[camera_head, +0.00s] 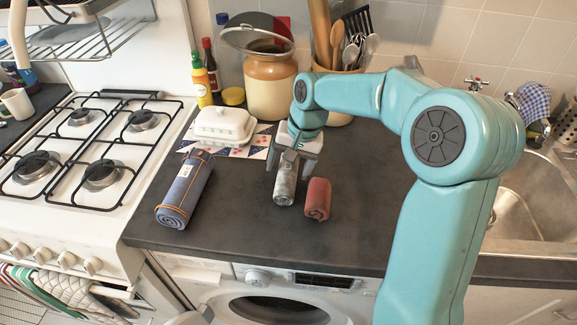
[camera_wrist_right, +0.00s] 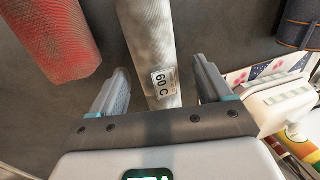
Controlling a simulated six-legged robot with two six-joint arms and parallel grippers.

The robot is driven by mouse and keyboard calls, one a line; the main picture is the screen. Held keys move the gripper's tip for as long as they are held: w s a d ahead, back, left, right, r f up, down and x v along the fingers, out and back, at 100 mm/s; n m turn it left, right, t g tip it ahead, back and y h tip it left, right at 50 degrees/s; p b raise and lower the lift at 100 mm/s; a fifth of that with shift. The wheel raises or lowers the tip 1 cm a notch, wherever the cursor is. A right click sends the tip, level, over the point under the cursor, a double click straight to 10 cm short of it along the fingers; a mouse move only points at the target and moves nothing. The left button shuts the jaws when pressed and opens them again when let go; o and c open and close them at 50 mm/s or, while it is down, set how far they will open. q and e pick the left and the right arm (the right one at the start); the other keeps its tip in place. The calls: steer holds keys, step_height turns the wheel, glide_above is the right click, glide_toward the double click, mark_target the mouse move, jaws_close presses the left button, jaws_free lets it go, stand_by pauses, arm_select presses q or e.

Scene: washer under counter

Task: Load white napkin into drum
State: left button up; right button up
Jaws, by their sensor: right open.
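A rolled whitish-grey cloth, the napkin (camera_head: 285,187), lies on the dark counter with its spiral end facing the front. In the right wrist view the napkin (camera_wrist_right: 148,45) bears a tag reading "60 C". My right gripper (camera_head: 288,176) is over its far part. Its open fingers (camera_wrist_right: 158,88) stand on either side of the roll, with gaps beside it. The washer (camera_head: 290,300) is under the counter; its round door appears at the bottom edge, and the drum (camera_head: 278,309) shows only as a dark opening. My left gripper is not seen.
A red rolled cloth (camera_head: 317,199) lies close to the right of the napkin. A blue denim roll (camera_head: 184,190) lies to the left. A white butter dish (camera_head: 222,126) and a large jar (camera_head: 268,85) stand behind. The stove (camera_head: 70,215) is left, the sink (camera_head: 525,200) right.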

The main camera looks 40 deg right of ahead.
steer(key=p+v, duration=0.1)
steer(key=v, duration=1)
steer(key=shift+s, duration=0.2)
